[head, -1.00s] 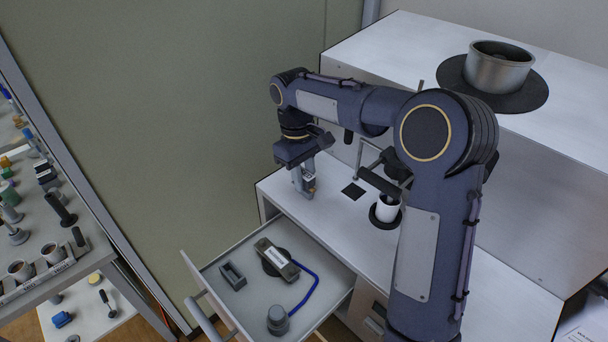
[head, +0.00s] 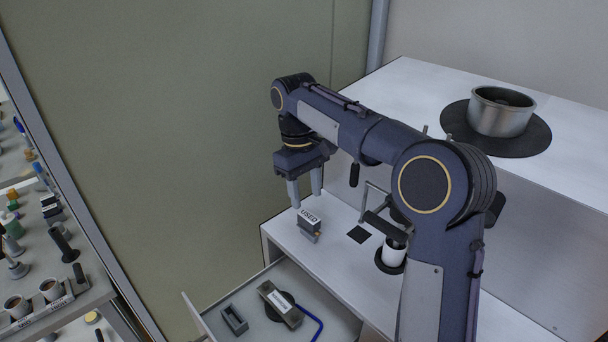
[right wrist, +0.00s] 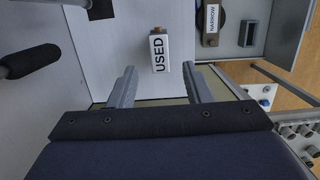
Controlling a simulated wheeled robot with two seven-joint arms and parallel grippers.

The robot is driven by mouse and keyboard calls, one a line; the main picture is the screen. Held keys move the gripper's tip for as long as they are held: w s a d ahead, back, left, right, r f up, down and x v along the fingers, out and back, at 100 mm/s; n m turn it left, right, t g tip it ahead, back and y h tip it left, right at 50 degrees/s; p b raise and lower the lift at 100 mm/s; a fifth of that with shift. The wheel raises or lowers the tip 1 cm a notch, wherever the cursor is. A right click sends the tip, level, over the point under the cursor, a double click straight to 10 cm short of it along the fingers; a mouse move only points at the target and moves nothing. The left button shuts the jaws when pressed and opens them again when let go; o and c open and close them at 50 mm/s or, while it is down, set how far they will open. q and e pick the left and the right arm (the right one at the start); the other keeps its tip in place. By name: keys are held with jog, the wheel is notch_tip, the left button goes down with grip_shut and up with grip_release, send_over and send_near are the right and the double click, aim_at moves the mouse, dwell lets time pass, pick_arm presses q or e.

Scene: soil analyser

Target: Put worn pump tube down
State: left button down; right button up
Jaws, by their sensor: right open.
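The worn pump tube looks like a small grey block (head: 308,224) with a white label reading USED. It rests on the white bench top near its left end. It also shows in the right wrist view (right wrist: 159,52), with a tan end piece. My right gripper (head: 305,198) is open, its two fingers pointing down just above and behind the block, apart from it. In the right wrist view the open fingers (right wrist: 160,80) are empty and the block lies beyond their tips. My left gripper is not in view.
An open drawer (head: 258,300) below holds a NARROW-labelled block (head: 280,303), a blue tube and a small grey holder (head: 235,320). A white cup (head: 394,252) stands on the bench right of a dark square (head: 358,235). A metal pot (head: 501,112) sits on the upper shelf.

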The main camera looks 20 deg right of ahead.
aim_at(304, 212)
jog(key=shift+w+a+r, duration=0.1)
jog(key=shift+w+r, duration=0.1)
jog(key=shift+r, duration=0.95)
jog(key=shift+w+r, duration=0.15)
jog(key=shift+r, duration=0.95)
